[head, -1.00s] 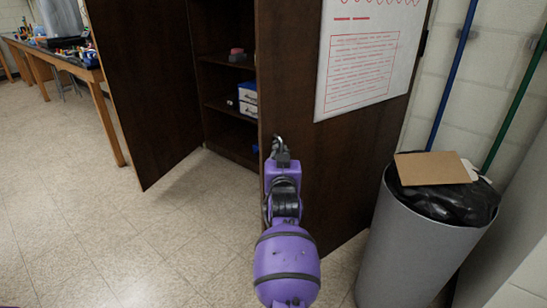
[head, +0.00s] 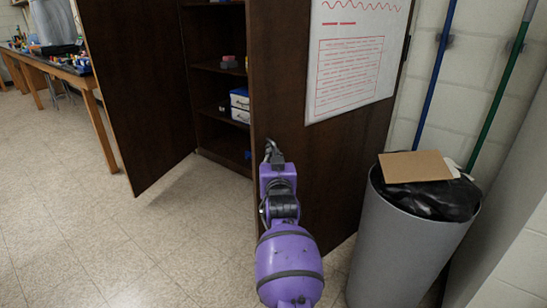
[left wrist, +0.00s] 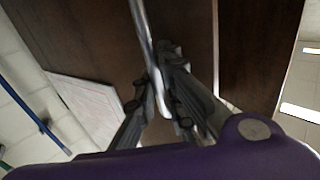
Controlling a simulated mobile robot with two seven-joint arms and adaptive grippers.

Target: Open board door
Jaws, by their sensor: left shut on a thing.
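The board door (head: 300,170) is a dark brown cabinet door with a white board (head: 350,60) with red writing on its face. It stands ajar, with shelves showing beside its left edge. My left gripper (head: 272,150) is at this door's left edge. In the left wrist view, its fingers (left wrist: 160,95) are shut on a metal bar handle (left wrist: 143,35) on the brown door. Part of the white board (left wrist: 95,108) shows at the left there. My right gripper is not in view.
Another dark door (head: 130,90) stands open on the left. The shelves hold a white box (head: 240,100) and small items. A grey bin (head: 400,255) with cardboard (head: 415,167) on top stands close to the right of the board door. Floor (head: 130,240) at left is clear.

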